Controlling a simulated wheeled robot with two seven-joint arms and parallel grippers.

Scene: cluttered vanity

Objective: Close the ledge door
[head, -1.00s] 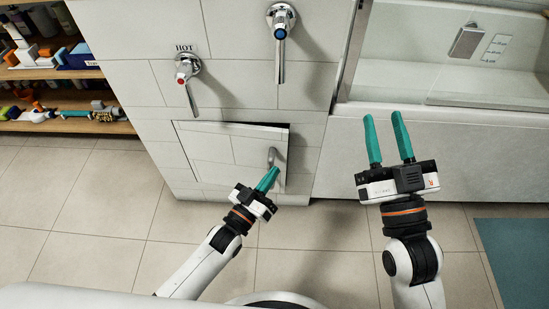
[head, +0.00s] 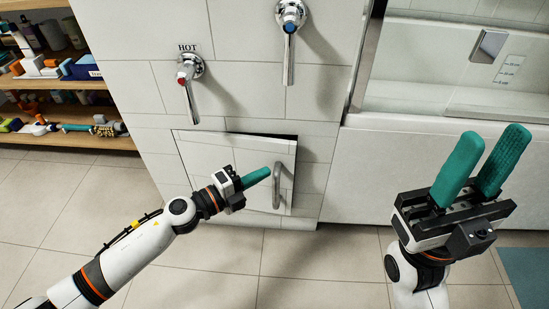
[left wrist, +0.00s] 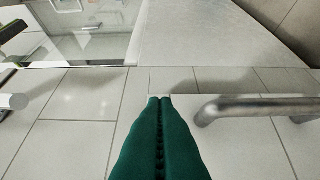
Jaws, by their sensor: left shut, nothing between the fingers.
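The ledge door (head: 215,157) is a pale tiled panel low in the tiled ledge front. It stands slightly ajar, with a dark gap along its top edge towards the right. Its metal bar handle (head: 277,187) is near the right edge; the handle also shows in the left wrist view (left wrist: 255,107). My left gripper (head: 268,172) is shut and empty in front of the door, its tips just left of the handle in the head view. Whether they touch anything is unclear. My right gripper (head: 492,138) is open and empty, well right of the door.
A red-marked hot tap lever (head: 188,85) and a blue-marked lever (head: 289,45) stick out above the door. A bathtub (head: 390,175) is at the right. Shelves (head: 60,83) with several items stand at the left. The tiled floor (head: 230,255) before the door is clear.

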